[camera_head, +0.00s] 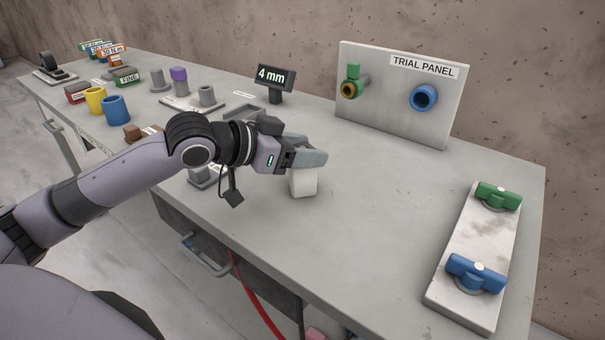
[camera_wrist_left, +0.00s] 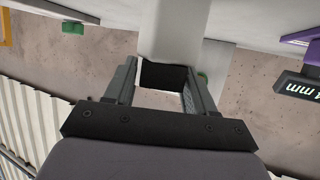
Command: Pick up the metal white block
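The white block (camera_head: 303,183) is upright at the table's middle, in front of the trial panel. My left gripper (camera_head: 308,153) is at its upper part, and the front finger hides the block's top. In the left wrist view the pale block (camera_wrist_left: 172,30) shows at the fingertips, with a dark face between the two fingers (camera_wrist_left: 163,75). The fingers are apart with the block between them. I cannot tell whether they press on it, or whether it touches the table. My right gripper is not in view.
The trial panel (camera_head: 395,110) stands behind the block. A "4 mm" sign (camera_head: 271,77) is behind my left gripper. A plate (camera_head: 463,285) with green and blue valve handles lies at right. Cups, including a blue one (camera_head: 116,110), stand at left.

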